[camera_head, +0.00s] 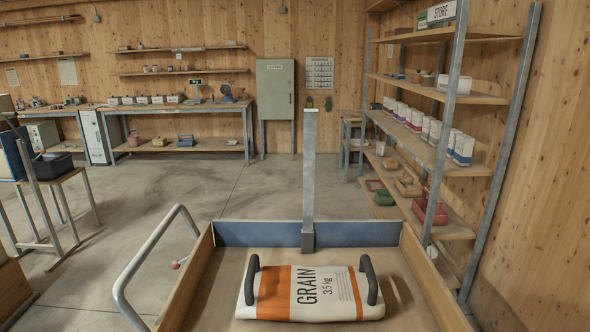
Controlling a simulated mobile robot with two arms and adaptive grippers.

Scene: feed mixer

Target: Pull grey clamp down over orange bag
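The bag (325,294) is white with orange bands and reads "GRAIN 3.5 kg". It lies flat in a wooden-sided tray (196,272) at the bottom of the view. A dark grey curved handle stands at its left end (251,279) and another at its right end (371,280). A tall grey upright bar (309,170) rises behind the bag, with a darker grey block (307,238) at its foot. I cannot tell whether this bar or block is the clamp; nothing grey lies across the bag's middle. Neither of my grippers shows.
A bent metal handle (146,258) sticks out left of the tray. Tall shelving (503,140) with several bags and boxes stands close on the right. A table (62,175) stands at the left, a workbench (180,108) at the back. The floor (165,190) between is clear.

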